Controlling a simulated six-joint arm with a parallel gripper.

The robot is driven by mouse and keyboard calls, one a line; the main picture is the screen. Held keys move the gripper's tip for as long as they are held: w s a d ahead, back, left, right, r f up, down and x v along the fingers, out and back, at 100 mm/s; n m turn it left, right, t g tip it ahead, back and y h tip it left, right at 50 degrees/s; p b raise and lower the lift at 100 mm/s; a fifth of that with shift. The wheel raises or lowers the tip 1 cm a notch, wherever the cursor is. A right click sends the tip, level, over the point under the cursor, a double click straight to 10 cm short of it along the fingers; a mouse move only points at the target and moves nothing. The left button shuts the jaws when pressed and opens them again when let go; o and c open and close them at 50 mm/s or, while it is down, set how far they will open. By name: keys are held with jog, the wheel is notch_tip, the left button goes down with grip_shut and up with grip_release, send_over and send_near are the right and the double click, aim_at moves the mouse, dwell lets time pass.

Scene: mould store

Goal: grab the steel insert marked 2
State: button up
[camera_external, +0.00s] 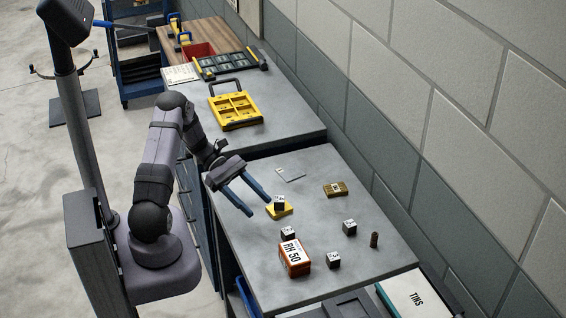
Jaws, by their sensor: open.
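Several small steel cubes with dark marks on pale faces are on the grey bench (310,205). One steel cube (279,201) sits on a yellow block (281,211). Another steel cube (289,232) is by the orange box. A third steel cube (349,227) stands to the right, and a further steel cube (333,260) stands nearer the front edge. The marks are too small for me to tell which cube bears the 2. My gripper (257,206) is open and empty, its blue fingers spread just left of the cube on the yellow block.
An orange box (294,258) marked RH 50 stands near the front. A brown block (335,189), a dark upright cylinder (374,240) and a flat grey square (290,174) are also on the bench. A yellow case (235,122) lies on the farther bench. A block wall runs along the right.

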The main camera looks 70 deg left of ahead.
jog(key=shift+a, duration=0.15)
jog(key=p, duration=0.3)
send_near(285, 229)
jog(key=x, duration=0.3)
jog(key=shift+s+f, duration=0.2)
jog(key=shift+f, duration=0.1)
jog(key=shift+w+d+f, duration=0.25)
jog(key=shift+d+f, duration=0.05)
jog(key=shift+d, duration=0.2)
jog(key=shift+w+d+p, duration=0.25)
jog(key=shift+d+p, duration=0.3)
jog(key=shift+p, duration=0.1)
jog(key=p+x, duration=0.2)
jog(key=shift+w+d+f, duration=0.1)
jog(key=shift+w+d, duration=0.15)
jog(key=shift+d, duration=0.1)
jog(key=shift+w+d+f, duration=0.25)
jog(key=shift+d+f, duration=0.15)
jog(key=shift+c, duration=0.3)
jog(key=c, duration=1.3)
jog(key=shift+o, duration=0.2)
jog(key=shift+r, duration=0.25)
